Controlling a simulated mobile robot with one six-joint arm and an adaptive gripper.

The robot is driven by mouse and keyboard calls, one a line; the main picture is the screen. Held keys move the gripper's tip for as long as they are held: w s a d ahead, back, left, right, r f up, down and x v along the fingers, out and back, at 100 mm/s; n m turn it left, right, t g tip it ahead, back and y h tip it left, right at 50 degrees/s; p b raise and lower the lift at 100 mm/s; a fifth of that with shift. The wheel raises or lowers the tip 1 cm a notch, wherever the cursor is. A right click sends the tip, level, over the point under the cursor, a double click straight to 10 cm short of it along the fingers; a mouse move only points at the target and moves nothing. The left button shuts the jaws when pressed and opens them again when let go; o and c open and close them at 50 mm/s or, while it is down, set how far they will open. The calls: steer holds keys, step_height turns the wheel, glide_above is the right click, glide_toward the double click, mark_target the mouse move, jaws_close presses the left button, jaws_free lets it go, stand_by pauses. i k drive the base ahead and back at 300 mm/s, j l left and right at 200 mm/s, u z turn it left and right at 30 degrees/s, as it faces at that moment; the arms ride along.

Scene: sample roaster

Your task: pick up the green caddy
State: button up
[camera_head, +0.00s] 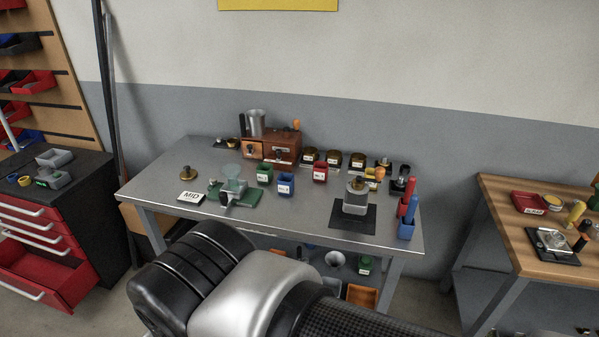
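A green caddy (264,174) with a white label on its front stands on the grey metal table (300,224). It is left of a blue caddy (286,186) and a red caddy (320,172). Another small green container (365,265) with a white label sits on the shelf below the tabletop. My gripper is not in view; only the black and silver links of my arm show in the foreground, hiding part of the table's front and the shelf.
A wooden box machine (281,147) stands behind the caddies, with several dark jars beside it. A green-based device (232,194) and a MID card (191,197) are to the left. A grey device (356,197) on a black mat and a blue holder (406,229) stand right.

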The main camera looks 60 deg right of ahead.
mark_target(265, 172)
steer(key=z, duration=1.6)
